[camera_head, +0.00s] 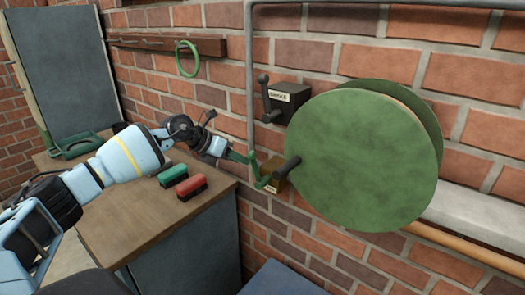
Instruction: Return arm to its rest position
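My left arm comes in from the left over the wooden worktop. Its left gripper (250,168) has slim green parts at the end, close to a small tan block (276,173) on the wall side. The parts are small and overlap the block, so I cannot tell whether they touch it or how far apart they are. A dark cylindrical handle (287,170) sticks out at the block, beside the large green disc-shaped roll (360,155). My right gripper is not in view.
A black labelled box with a lever (289,97) is on the brick wall. A red brush-like block (191,187) and a green one (172,175) lie on the worktop (150,215). A green ring (188,59) hangs from a rail. A grey pipe runs up the wall.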

